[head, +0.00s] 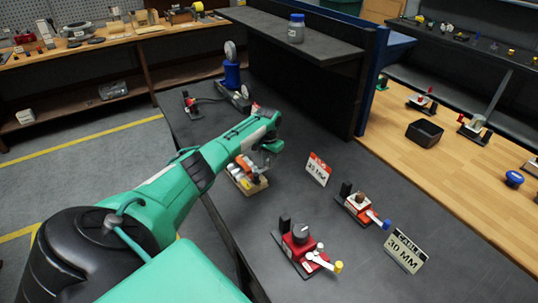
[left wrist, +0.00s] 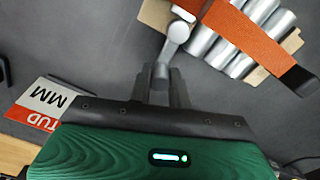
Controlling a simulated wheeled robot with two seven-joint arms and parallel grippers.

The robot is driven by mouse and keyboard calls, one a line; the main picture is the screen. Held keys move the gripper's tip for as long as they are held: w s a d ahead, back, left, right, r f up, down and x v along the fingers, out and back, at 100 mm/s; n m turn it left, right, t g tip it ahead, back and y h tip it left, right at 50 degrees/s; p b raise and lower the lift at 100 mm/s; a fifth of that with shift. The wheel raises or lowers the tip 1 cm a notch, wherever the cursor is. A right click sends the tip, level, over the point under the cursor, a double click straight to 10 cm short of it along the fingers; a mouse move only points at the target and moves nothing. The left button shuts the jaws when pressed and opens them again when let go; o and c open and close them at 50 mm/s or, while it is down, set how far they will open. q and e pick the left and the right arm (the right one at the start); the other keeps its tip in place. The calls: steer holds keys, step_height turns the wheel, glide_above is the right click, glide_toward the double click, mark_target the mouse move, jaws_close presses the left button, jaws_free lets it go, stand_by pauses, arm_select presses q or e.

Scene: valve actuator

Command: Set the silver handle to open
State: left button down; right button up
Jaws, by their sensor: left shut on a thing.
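The valve actuator has silver cylinders (left wrist: 235,50), an orange bar (left wrist: 237,28) and a wooden base (left wrist: 155,14). In the head view its wooden base (head: 250,186) shows on the dark bench, partly behind my left arm. My left gripper (left wrist: 168,70) is shut on this handle. In the head view the gripper (head: 270,148) is just above and to the right of the actuator, and the handle is hidden there. My right gripper is not in view.
A red and white sign (head: 318,169) stands right of the actuator. A blue device (head: 232,75) stands behind.

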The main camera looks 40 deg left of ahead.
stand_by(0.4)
arm_select(q)
steer(key=c, duration=1.3)
jaws_free()
step_height(320, 180, up, 14)
steer(key=b, duration=0.3)
steer(key=shift+b, duration=0.35)
steer(key=shift+f, duration=0.1)
